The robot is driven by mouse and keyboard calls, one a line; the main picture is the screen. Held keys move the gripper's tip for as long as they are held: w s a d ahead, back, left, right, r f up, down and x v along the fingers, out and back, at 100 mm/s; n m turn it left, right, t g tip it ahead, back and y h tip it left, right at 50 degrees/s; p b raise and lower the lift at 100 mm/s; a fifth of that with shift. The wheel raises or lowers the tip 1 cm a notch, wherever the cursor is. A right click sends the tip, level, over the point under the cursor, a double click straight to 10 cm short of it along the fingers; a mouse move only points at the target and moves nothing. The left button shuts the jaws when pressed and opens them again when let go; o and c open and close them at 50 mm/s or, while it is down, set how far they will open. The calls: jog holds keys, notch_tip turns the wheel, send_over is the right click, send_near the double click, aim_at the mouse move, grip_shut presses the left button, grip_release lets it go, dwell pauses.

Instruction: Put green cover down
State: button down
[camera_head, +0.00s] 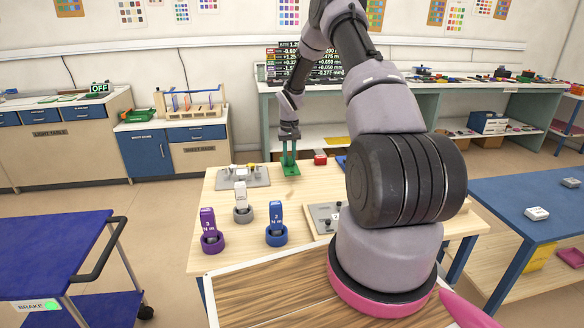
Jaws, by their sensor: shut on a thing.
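The green cover (290,168) is at the back middle of the light wooden table (330,178). It has a flat base and upright parts that reach up to my gripper. My gripper (289,141) points straight down and is shut on the top of the green cover. The cover's base is at or just above the tabletop; I cannot tell whether it touches. The fingertips are small and partly merge with the green parts.
Purple (210,237), white (242,212) and blue (276,234) pieces stand in round holders in front. A second grey plate (322,217) lies beside my arm.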

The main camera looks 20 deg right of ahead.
aim_at(289, 165)
jog(key=shift+f, duration=1.55)
jog(key=c, duration=0.7)
grip_release()
jog(key=shift+f, duration=0.15)
jog(key=shift+c, duration=0.2)
